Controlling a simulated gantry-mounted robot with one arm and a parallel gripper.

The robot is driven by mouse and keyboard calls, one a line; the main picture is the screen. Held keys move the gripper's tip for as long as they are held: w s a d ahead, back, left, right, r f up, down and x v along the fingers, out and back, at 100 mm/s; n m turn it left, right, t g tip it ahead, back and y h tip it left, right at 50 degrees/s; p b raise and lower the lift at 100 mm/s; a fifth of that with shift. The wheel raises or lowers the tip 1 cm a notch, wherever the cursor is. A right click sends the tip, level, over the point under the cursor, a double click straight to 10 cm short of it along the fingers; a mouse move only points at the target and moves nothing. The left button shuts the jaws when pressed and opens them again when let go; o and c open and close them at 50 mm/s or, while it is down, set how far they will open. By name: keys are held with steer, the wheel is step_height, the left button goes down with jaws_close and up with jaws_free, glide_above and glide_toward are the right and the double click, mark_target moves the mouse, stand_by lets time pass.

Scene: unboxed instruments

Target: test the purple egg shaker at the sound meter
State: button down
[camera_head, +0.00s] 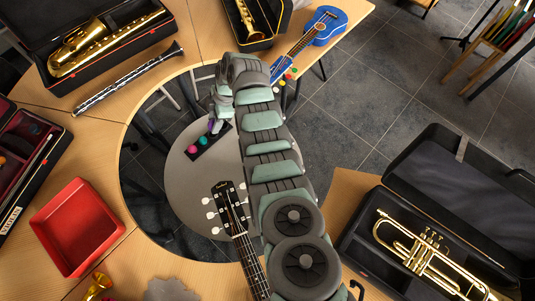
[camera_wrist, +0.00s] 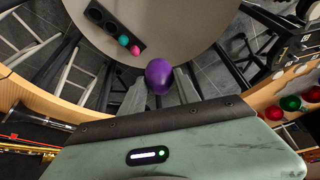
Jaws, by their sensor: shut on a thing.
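The purple egg shaker (camera_wrist: 159,75) is between the two fingertips of my gripper (camera_wrist: 160,88) in the wrist view. The gripper is shut on it. In the head view my gripper (camera_head: 214,124) is over the round grey table, and only a little of the purple egg shows there. A dark holder (camera_wrist: 104,22) lies on the table close to the gripper, with a teal egg and a pink egg (camera_wrist: 136,50) in it and empty hollows at its other end. I cannot make out a sound meter in either view.
The round grey table (camera_head: 180,185) stands inside a ring of wooden tables. Around it are a red tray (camera_head: 76,228), a clarinet (camera_head: 128,78), a blue ukulele (camera_head: 325,25), a cased trumpet (camera_head: 415,250) and a dark guitar headstock (camera_head: 228,203). Red and green balls (camera_wrist: 290,103) show at right in the wrist view.

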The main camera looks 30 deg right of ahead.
mark_target(209, 124)
steer(key=shift+w+r, duration=0.15)
steer(key=shift+r, duration=2.25)
steer(key=f, duration=0.4)
steer(key=shift+s+f, duration=0.3)
steer(key=shift+f, duration=0.1)
steer(key=shift+w+r, duration=0.2)
steer(key=shift+r, duration=0.05)
steer(key=shift+w+r, duration=0.1)
steer(key=shift+r, duration=2.15)
steer(key=f, duration=0.5)
steer(key=shift+s, duration=0.25)
steer(key=shift+w, duration=0.2)
steer(key=shift+s, duration=0.1)
